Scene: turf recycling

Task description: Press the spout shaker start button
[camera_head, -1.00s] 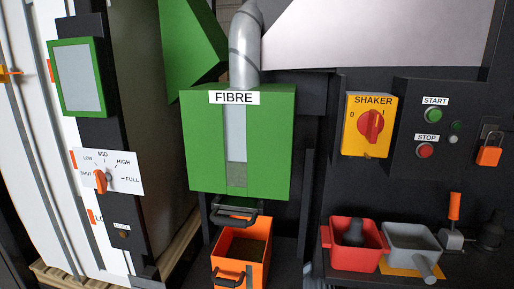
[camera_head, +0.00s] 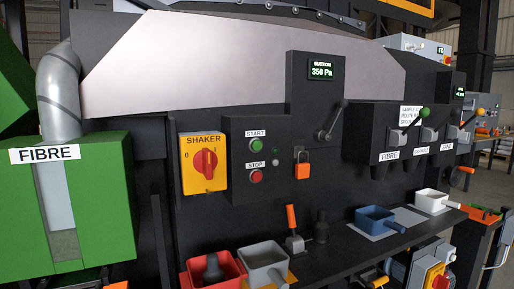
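The green START button (camera_head: 255,145) sits under its START label on a dark control panel (camera_head: 232,165), right of the middle-left of the view. The red STOP button (camera_head: 256,176) is just below it. Left of them is the yellow SHAKER switch box (camera_head: 205,185) with a red rotary knob (camera_head: 206,162). A small green indicator (camera_head: 275,150) and a small pale one are beside the buttons. My gripper is not in view, and nothing covers the START button.
An orange padlock (camera_head: 302,170) hangs right of the buttons. A shelf (camera_head: 335,262) below holds a red tray (camera_head: 232,285), a grey scoop, a blue scoop (camera_head: 376,220) and a white scoop (camera_head: 431,199). The green FIBRE box (camera_head: 110,200) stands at left. A lever sticks out above right.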

